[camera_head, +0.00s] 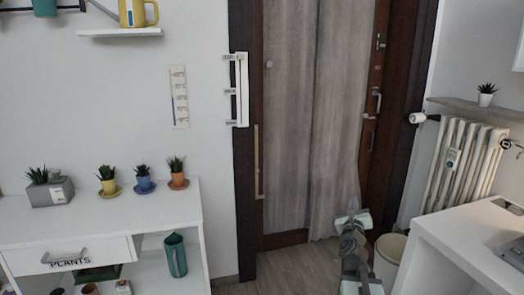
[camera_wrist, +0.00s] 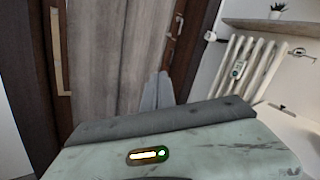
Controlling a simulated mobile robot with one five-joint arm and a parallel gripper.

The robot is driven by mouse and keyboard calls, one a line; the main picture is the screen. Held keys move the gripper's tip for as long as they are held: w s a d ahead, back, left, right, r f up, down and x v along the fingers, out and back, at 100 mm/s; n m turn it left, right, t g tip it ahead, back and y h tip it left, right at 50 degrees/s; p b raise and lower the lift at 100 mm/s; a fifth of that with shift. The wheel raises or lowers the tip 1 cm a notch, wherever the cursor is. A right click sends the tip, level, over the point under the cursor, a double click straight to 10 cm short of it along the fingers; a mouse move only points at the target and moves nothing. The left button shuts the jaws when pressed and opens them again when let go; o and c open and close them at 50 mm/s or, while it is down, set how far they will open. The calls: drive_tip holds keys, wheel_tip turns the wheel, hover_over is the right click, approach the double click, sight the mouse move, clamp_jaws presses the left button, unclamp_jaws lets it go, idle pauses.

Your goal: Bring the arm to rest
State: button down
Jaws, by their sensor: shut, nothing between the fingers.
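My arm reaches up from the bottom of the head view, right of centre, in front of the curtained door. My gripper (camera_head: 353,222) is at its far end, held in the air and apart from the furniture. In the wrist view the grey fingers of the gripper (camera_wrist: 158,88) are together, with nothing between them. They point toward the door.
A white shelf desk (camera_head: 190,218) with several potted plants stands at left. A brown-framed door (camera_head: 245,180) with a grey curtain (camera_head: 300,120) is ahead. A bin (camera_head: 389,262), white table (camera_head: 460,235) and radiator (camera_head: 455,165) are at right. Some floor (camera_head: 290,270) is clear.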

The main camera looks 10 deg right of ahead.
drive_tip(key=w+a+f+n+y, duration=0.2)
drive_tip(key=a+n+y, duration=0.15)
drive_tip(key=a, duration=0.35)
drive_tip(key=w+a+f+n+y, duration=0.2)
drive_tip(key=a+f+n, duration=0.15)
drive_tip(key=a, duration=0.45)
drive_tip(key=w+a+f+n+y, duration=0.2)
drive_tip(key=a+n+y, duration=0.1)
drive_tip(key=a+n, duration=0.3)
drive_tip(key=s+a+f+n+g+y, duration=0.1)
drive_tip(key=a+f+n+g+y, duration=0.15)
drive_tip(key=a, duration=0.35)
drive_tip(key=s+a+f+n+g+y, duration=0.1)
drive_tip(key=a+f+n+g, duration=0.1)
drive_tip(key=a+f+n, duration=0.35)
drive_tip(key=s+a+f+n+g, duration=0.6)
drive_tip(key=s+f, duration=0.1)
drive_tip(key=s+d+f+n+g+h, duration=0.1)
drive_tip(key=s+d+f+n+g, duration=0.15)
drive_tip(key=s+n, duration=0.35)
drive_tip(key=s+d+f+n+g+h, duration=0.1)
drive_tip(key=s+d+n+g, duration=0.2)
drive_tip(key=s, duration=0.4)
wheel_tip(320, 180, up, 26)
drive_tip(key=n+p, duration=0.1)
drive_tip(key=p, duration=2.5)
drive_tip(key=shift+a+r+g+p, duration=0.15)
drive_tip(key=shift+a+g+p, duration=0.2)
drive_tip(key=shift+a, duration=0.1)
drive_tip(key=shift+s, duration=0.1)
